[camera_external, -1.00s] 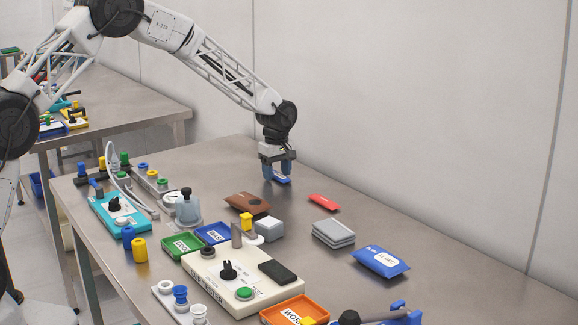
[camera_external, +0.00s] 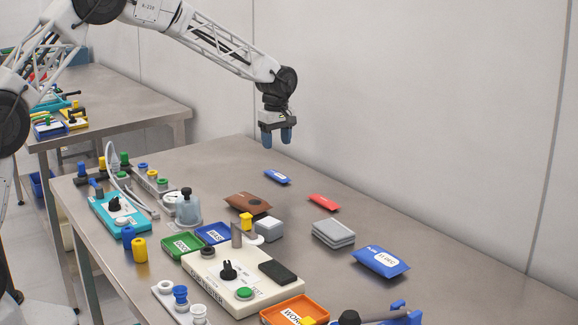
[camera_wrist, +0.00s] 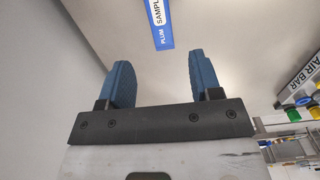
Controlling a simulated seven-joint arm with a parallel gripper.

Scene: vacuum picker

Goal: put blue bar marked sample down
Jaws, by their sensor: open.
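The blue bar marked sample (camera_external: 277,177) lies flat on the steel table near its back edge. In the wrist view the bar (camera_wrist: 158,22) shows its white label with "SAMPL" and "PLUM" at the top of the picture, cut off by the edge. My gripper (camera_external: 277,136) is above the bar, clear of it, with its blue fingers pointing down. In the wrist view my gripper (camera_wrist: 160,80) has its two blue fingers wide apart with nothing between them.
A red packet (camera_external: 324,202) and a brown pouch (camera_external: 248,203) lie near the bar. Grey stacked plates (camera_external: 333,234) and a blue pouch (camera_external: 381,261) are nearer the front right. Green (camera_external: 183,246) and blue (camera_external: 213,234) trays stand left. Bare table surrounds the bar.

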